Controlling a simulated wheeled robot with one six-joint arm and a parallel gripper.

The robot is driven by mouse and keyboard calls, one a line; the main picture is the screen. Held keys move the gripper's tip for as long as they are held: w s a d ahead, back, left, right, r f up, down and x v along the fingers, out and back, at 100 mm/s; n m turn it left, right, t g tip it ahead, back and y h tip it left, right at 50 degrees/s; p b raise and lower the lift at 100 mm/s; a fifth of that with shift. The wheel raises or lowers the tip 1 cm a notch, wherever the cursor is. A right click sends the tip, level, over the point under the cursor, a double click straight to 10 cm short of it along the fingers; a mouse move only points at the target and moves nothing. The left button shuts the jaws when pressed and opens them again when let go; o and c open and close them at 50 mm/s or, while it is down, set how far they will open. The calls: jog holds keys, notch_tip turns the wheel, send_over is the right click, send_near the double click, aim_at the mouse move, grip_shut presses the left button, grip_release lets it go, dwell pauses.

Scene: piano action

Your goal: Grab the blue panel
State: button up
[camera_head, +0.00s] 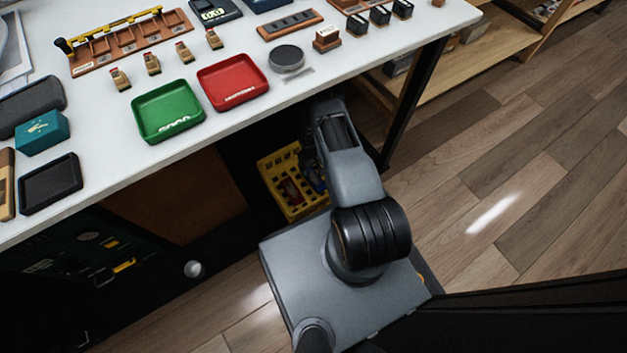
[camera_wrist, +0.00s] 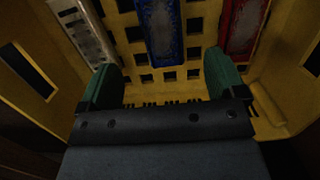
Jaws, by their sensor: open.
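The blue panel (camera_wrist: 161,30) is in the wrist view at the top middle, a blue ornate piece with a pale centre, inside a yellow crate (camera_wrist: 192,88). My gripper (camera_wrist: 162,75) is open, its two green fingertips apart on either side of the blue panel's line. The near end of the panel lies beyond the fingertips in the picture, with bare slotted crate floor between them. I see no contact with the panel. In the head view the crate (camera_head: 268,178) is under the table, and my arm hides my gripper and part of the crate.
In the wrist view a whitish panel (camera_wrist: 82,30) lies left of the blue one and a red panel (camera_wrist: 243,25) lies right. Crate walls rise on both sides. The white table (camera_head: 215,130) overhangs the crate, with a dark table leg (camera_head: 408,100) to the right.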

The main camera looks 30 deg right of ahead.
aim_at(314, 178)
jog(key=shift+s+f+b, duration=0.2)
jog(key=shift+f+b, duration=0.45)
jog(key=shift+f, duration=0.75)
jog(key=shift+s+f+b, duration=0.25)
jog(key=shift+f+b, duration=0.45)
jog(key=shift+f, duration=0.7)
jog(key=shift+s+f+b, duration=0.2)
jog(key=shift+f+b, duration=0.45)
jog(key=shift+f, duration=0.75)
jog(key=shift+r, duration=0.1)
jog(key=c, duration=1.1)
